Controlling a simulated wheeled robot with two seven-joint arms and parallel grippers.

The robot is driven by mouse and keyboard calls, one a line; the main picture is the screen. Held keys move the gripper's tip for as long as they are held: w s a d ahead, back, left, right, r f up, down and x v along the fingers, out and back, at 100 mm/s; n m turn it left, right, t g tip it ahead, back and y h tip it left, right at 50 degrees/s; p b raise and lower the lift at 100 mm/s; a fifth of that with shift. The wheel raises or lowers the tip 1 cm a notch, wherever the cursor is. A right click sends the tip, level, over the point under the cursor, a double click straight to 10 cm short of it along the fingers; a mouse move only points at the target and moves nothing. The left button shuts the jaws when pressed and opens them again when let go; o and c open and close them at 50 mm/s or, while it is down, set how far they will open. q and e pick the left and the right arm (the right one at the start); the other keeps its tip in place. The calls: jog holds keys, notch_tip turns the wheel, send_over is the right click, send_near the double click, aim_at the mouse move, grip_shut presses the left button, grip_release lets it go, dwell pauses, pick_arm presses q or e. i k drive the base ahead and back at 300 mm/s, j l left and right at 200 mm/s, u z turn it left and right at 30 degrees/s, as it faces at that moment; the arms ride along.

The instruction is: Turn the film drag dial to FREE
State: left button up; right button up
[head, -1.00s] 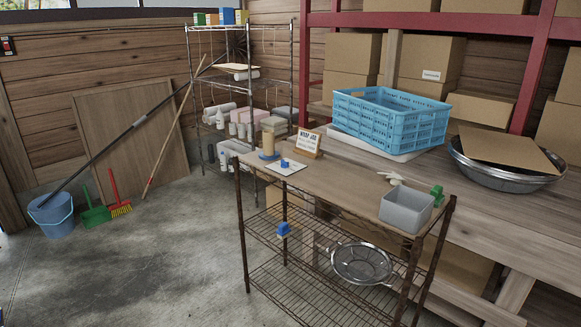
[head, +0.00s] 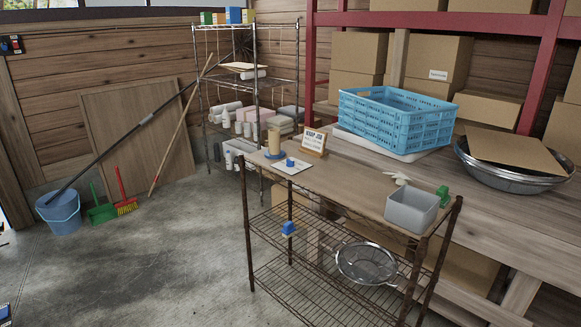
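A small blue knob (head: 291,162), which looks like the film drag dial, sits on a white plate (head: 300,170) on the left end of the wire cart's wooden top. Its pointer and any lettering such as FREE are too small to read. Behind it stands a tan roll (head: 274,141) on a blue round base. A small sign (head: 314,141) with partly legible text, seemingly "WRAP JIG", stands beside it. Neither of my grippers can be made out in the head view.
The cart top (head: 345,187) also holds a grey bin (head: 412,211), a white spray-nozzle-like item and a green item. A blue crate (head: 395,125) and metal bowls (head: 510,175) stand on the workbench behind. The concrete floor (head: 150,265) left of the cart is open.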

aim_at(289, 162)
jog(key=i+j+z, duration=0.1)
jog(key=z, duration=0.35)
jog(key=j+z, duration=0.3)
jog(key=z, duration=0.2)
jog(key=i+j+z, duration=0.1)
jog(key=j+z, duration=0.15)
jog(key=z, duration=0.2)
jog(key=j+z, duration=0.2)
jog(key=j, duration=0.45)
jog(key=k+j+z, duration=0.15)
jog(key=j, duration=0.5)
jog(key=j+z, duration=0.2)
jog(key=j, duration=0.45)
jog(key=k+j, duration=0.1)
jog(key=j, duration=0.7)
jog(key=k, duration=0.05)
